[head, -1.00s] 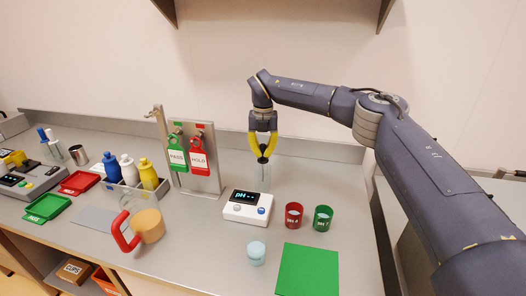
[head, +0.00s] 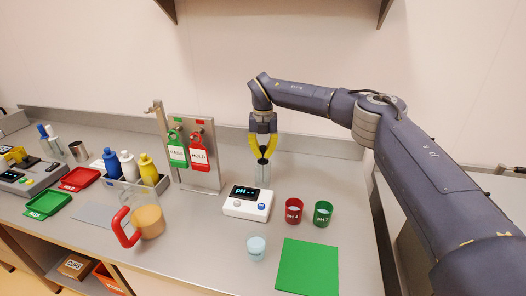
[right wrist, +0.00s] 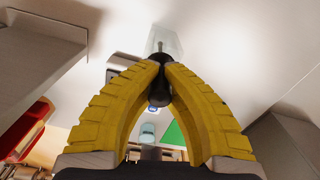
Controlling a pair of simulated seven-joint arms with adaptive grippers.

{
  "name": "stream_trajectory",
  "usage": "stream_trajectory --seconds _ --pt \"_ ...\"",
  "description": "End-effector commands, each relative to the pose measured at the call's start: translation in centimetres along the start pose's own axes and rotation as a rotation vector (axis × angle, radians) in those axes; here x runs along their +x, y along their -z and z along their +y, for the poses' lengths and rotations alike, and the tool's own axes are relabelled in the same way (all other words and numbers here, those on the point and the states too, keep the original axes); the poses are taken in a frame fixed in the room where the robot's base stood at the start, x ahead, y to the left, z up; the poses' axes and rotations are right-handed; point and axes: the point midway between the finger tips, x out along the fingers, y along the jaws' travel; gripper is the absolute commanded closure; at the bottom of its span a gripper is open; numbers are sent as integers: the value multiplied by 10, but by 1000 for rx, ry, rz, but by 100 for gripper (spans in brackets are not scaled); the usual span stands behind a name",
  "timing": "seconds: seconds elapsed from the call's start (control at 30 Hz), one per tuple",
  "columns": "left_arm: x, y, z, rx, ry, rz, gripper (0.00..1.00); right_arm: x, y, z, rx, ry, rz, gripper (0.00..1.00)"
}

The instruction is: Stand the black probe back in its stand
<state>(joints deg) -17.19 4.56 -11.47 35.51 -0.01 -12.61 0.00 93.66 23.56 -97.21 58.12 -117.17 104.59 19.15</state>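My right gripper (head: 263,158) points down and is shut on the black probe (right wrist: 159,88), gripping its dark upper part. The probe's thin shaft points down over the clear stand (head: 263,176), which stands upright behind the pH meter. In the right wrist view the clear stand (right wrist: 172,40) surrounds the outline of the shaft's tip. I cannot tell how deep the tip is in the stand. My left gripper is not in view.
The white pH meter (head: 248,203) is just in front of the stand. Red (head: 293,212) and green (head: 323,214) cups stand to the right, and a sign rack (head: 205,180) to the left. A green mat (head: 308,268) lies bare in front.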

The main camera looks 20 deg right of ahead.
Motion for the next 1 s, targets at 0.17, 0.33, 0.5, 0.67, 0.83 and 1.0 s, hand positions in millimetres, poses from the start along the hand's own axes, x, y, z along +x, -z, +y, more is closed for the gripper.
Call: stream_trajectory --seconds 0.17,0.33,0.5,0.67,0.83,1.0 --pt "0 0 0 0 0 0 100 2 0 0 0 0 0 100" --pt "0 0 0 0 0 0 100 2 0 0 0 0 0 90" --pt "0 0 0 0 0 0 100 2 0 0 1 0 0 70" --pt "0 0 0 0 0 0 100 1 0 0 1 0 0 69" --pt "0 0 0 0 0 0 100 2 0 0 1 0 0 47" --pt "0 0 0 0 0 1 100 1 0 0 1 0 0 36"
